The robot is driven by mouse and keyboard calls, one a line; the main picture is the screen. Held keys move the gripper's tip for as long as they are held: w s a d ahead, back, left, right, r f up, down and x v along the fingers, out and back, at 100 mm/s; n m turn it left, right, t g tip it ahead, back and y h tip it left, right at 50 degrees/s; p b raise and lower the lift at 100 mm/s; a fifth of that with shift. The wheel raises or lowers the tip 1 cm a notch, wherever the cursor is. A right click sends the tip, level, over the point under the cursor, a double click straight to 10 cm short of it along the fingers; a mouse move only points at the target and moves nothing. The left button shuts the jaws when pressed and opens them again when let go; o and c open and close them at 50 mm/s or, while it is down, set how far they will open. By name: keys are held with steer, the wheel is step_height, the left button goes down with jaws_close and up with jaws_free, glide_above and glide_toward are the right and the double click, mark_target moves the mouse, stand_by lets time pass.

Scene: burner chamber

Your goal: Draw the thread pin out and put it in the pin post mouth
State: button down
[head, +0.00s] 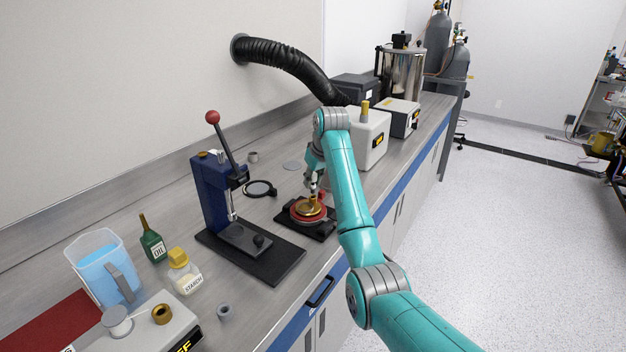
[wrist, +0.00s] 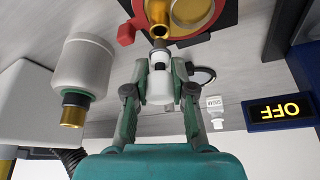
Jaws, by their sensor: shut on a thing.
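My gripper (head: 313,187) is above the brass and red fixture (head: 308,209) on its black base. In the wrist view my gripper (wrist: 160,68) has its fingers closed on a small pale piece (wrist: 160,88) with a dark band, which looks like the thread pin. Its end is close to the open brass tube (wrist: 158,14) of the fixture. I cannot tell whether they touch. In the head view the pin is mostly hidden by my gripper. I cannot tell for certain which thing is the pin post.
A blue lever press (head: 215,195) stands to the left of the fixture. A black ring (head: 259,189) lies behind it. A jug (head: 103,267), a green oil bottle (head: 152,240) and a starch jar (head: 184,272) are at the near left.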

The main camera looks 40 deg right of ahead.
mark_target(313, 187)
steer(key=shift+f, duration=1.5)
steer(key=c, duration=0.9)
jaws_free()
steer(key=shift+v, duration=3.75)
steer(key=shift+f, duration=0.1)
